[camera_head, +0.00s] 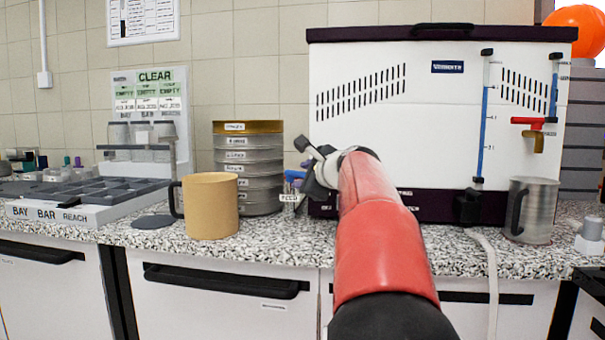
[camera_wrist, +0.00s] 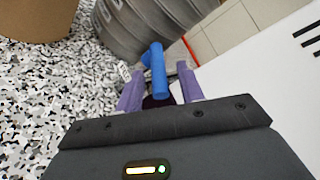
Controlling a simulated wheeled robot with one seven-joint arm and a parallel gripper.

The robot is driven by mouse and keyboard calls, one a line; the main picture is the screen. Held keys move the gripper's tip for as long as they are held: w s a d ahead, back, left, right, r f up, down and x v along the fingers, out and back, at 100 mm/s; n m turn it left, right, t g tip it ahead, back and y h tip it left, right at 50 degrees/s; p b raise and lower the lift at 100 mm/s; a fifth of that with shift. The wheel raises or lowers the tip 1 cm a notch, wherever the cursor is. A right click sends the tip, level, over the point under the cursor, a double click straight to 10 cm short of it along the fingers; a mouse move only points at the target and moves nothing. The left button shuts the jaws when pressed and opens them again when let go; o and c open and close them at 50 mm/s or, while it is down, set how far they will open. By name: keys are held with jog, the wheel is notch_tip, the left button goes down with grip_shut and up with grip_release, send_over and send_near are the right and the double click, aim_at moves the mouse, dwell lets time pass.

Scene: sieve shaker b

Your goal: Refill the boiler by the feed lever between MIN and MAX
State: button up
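The white boiler (camera_head: 385,130) with a dark lid stands on the counter in the head view. Its tall sight tube (camera_head: 485,120) shows a blue column reaching most of the way up. Two small marks sit beside it, too small to read. The blue feed lever (camera_head: 292,175) is at the boiler's lower left, above a FEED tag (camera_head: 288,198). In the wrist view the lever (camera_wrist: 157,70) stands between the purple fingers of my gripper (camera_wrist: 160,88), with a gap on each side. My gripper is open around it. In the head view my arm hides part of the boiler's front.
A tan mug (camera_head: 210,205) and a stack of metal sieves (camera_head: 250,165) stand left of the lever. A steel jug (camera_head: 532,210) stands under a red-handled tap (camera_head: 534,122) at right. A compartment tray (camera_head: 90,205) lies far left.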

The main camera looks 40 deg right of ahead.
jog(key=shift+w+f, duration=0.1)
jog(key=shift+w, duration=0.2)
grip_shut()
